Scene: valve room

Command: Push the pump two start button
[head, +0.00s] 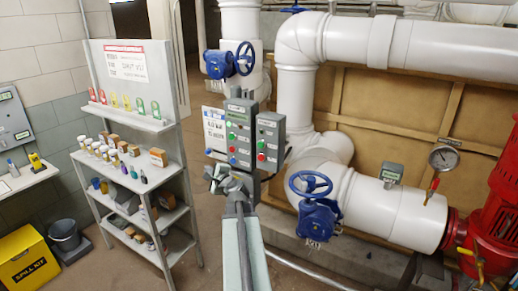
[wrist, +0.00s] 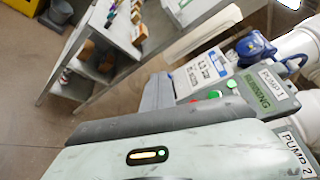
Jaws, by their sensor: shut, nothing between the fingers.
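The pump two box (head: 270,128) is a grey panel on the right of the control stand, with a small green button and a red button (head: 261,157) below it. In the wrist view only its "PUMP 2" label (wrist: 298,157) shows at the right edge; its buttons are out of sight there. The pump one box (head: 239,118) stands left of it, its display (wrist: 257,92) reading "RUNNING". My gripper (head: 222,178) is shut and empty, in front of and below the boxes in the head view. I cannot tell whether it touches the stand.
A shelf rack (head: 140,165) with bottles and small boxes stands to the left. A blue-wheeled valve (head: 317,210) on thick white pipes is close on the right. A yellow spill kit box (head: 28,262) and a bucket (head: 66,238) are on the floor at left.

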